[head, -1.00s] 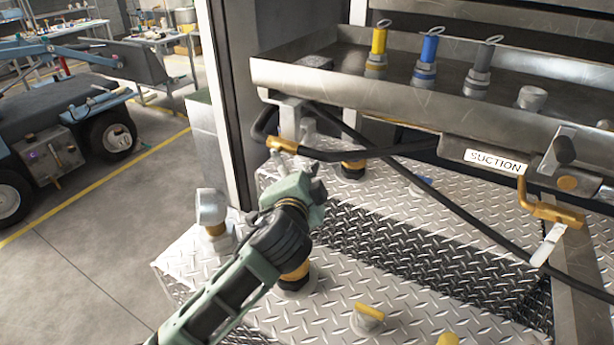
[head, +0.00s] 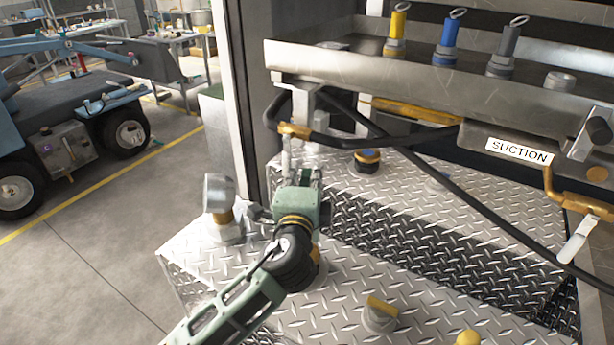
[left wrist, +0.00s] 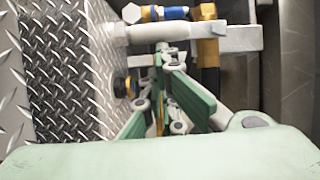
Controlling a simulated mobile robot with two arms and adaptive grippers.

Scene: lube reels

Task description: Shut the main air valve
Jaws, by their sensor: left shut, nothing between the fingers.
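A brass valve (head: 294,130) sits on the black hose below the tray's left end, and its pale lever (head: 287,152) hangs down. I cannot read a label on it. My left gripper (head: 298,174) is just below and beside this lever, its fingers pointing away from me. The left wrist view shows the brass body (left wrist: 208,50) and the pale lever (left wrist: 160,33) lying across the top. There, my left gripper (left wrist: 168,62) is shut and empty, its tips close to the lever. I cannot tell if they touch it. My right gripper is not in view.
A gauge-like fitting (head: 219,194) stands left of my gripper on the tread-plate step (head: 400,275). A "SUCTION" label (head: 518,150) and a second brass valve with a pale lever (head: 578,240) are at right. The metal tray (head: 420,85) overhangs above.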

